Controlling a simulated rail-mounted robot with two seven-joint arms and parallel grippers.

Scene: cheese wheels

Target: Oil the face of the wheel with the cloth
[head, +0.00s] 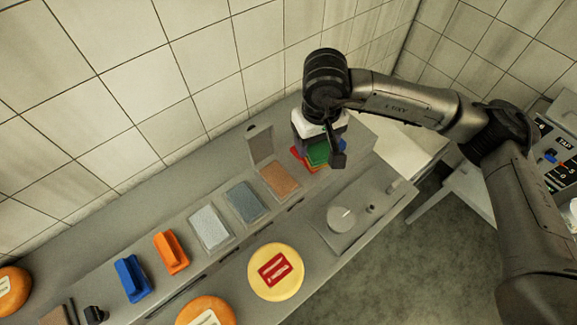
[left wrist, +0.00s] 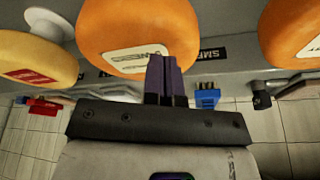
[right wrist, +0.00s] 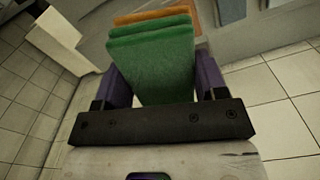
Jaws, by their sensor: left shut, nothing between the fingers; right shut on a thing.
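My right gripper (head: 322,150) is over the far right part of the bench. In the right wrist view its fingers (right wrist: 165,85) are shut on a thick green cloth (right wrist: 155,70), which also shows in the head view (head: 318,154). A yellow wheel (head: 277,290) with a red label lies on the front of the bench. An orange wheel (head: 190,313) is beside it, cut by the frame edge, and another orange wheel (head: 8,272) is at the far left. My left gripper (left wrist: 165,80) is shut and empty, in front of an orange wheel (left wrist: 120,25) in its wrist view.
Blue (head: 132,278) and orange (head: 170,252) handled tools stand left of several flat trays, among them a grey-blue one (head: 245,201) and a brown one (head: 281,181). A grey plate with a white disc (head: 341,219) lies at the front right. The tiled wall bounds the bench's back.

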